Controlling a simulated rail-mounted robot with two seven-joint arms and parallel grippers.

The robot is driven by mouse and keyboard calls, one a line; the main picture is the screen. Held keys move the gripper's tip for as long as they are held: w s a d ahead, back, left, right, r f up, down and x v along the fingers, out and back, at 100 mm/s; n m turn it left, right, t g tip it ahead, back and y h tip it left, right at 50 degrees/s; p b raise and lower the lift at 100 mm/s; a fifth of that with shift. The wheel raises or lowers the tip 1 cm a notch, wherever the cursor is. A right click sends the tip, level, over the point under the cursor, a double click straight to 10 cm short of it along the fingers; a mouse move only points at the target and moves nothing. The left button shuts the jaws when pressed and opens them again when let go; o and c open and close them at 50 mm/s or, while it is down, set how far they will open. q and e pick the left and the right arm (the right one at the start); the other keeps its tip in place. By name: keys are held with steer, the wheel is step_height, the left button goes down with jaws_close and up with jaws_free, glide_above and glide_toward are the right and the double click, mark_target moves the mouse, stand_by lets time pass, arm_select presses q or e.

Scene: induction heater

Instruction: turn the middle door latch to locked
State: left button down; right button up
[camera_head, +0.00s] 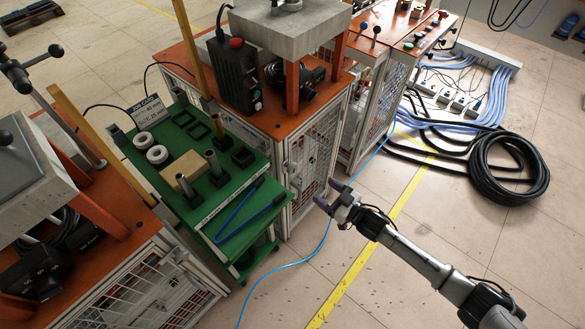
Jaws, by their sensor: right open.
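The middle cabinet has an orange top (185,62) and a mesh door (316,150) on its front. A small latch-like part (289,166) shows on the left edge of this door; it is too small to tell which way it is turned. My right gripper (327,194) is open and empty, in front of the door's lower right side. Its fingers point to the left toward the cabinet, and it appears apart from the door. My left gripper is not in view.
A green cart (213,187) with metal rings, posts and blue-handled tongs stands left of the door. A left cabinet (115,240) and a farther cabinet (398,72) flank it. A black cable coil (508,168) lies at right.

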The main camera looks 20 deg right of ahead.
mark_target(294, 170)
steer(key=b+x, duration=0.4)
steer(key=x, duration=0.8)
steer(key=shift+a+r, duration=0.15)
steer(key=shift+a, duration=0.15)
steer(key=shift+w+a+r+m+b, duration=0.1)
steer(key=shift+w+a+m+b, duration=0.25)
steer(key=shift+w, duration=0.35)
steer(key=shift+c, duration=0.2)
steer(key=c, duration=0.9)
steer(key=shift+o, duration=0.2)
